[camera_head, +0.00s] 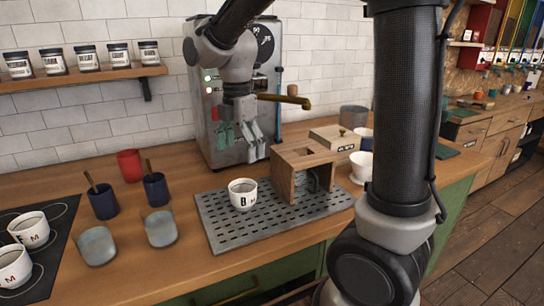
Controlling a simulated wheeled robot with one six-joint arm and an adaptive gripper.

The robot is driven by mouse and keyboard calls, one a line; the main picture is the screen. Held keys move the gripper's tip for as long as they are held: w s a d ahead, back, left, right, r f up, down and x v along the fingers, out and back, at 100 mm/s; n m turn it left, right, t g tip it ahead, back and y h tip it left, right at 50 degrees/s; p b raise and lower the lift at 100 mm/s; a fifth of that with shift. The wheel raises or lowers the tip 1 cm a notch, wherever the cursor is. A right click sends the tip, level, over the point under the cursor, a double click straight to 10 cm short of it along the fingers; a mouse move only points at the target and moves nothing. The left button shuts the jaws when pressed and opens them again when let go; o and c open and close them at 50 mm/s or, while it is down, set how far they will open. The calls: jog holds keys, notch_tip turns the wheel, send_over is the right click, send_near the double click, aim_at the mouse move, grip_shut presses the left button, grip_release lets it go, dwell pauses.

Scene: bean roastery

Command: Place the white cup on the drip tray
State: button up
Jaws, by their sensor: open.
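A white cup (242,196) marked "B" stands upright on the perforated grey drip tray (222,236), left of a wooden box. Two more white cups, marked "M", stand on a dark mat at the left: one cup (30,230) farther back and another cup (13,266) nearer, partly cut off by the picture edge. My gripper (239,142) points down with its fingers open and empty. It appears above and behind the "B" cup, in front of the grey machine, and apart from the cup.
The wooden box (284,183) stands on the tray's right part. Two blue cups (103,203) with sticks, a red cup (130,165) and two grey cups (96,246) stand left of the tray. The grey machine (200,115) stands behind. My arm hides part of the right side.

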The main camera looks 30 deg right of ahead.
jog(key=s+d+r+m+t, duration=0.2)
jog(key=s+d+m, duration=0.5)
jog(key=s+m, duration=0.2)
jog(key=s+d+r+m+t, duration=0.2)
jog(key=s+d+m, duration=0.6)
jog(key=m, duration=0.5)
jog(key=shift+s+r+m, duration=0.3)
jog(key=shift+s+r, duration=0.1)
jog(key=shift+s, duration=0.6)
jog(key=shift+c, duration=0.5)
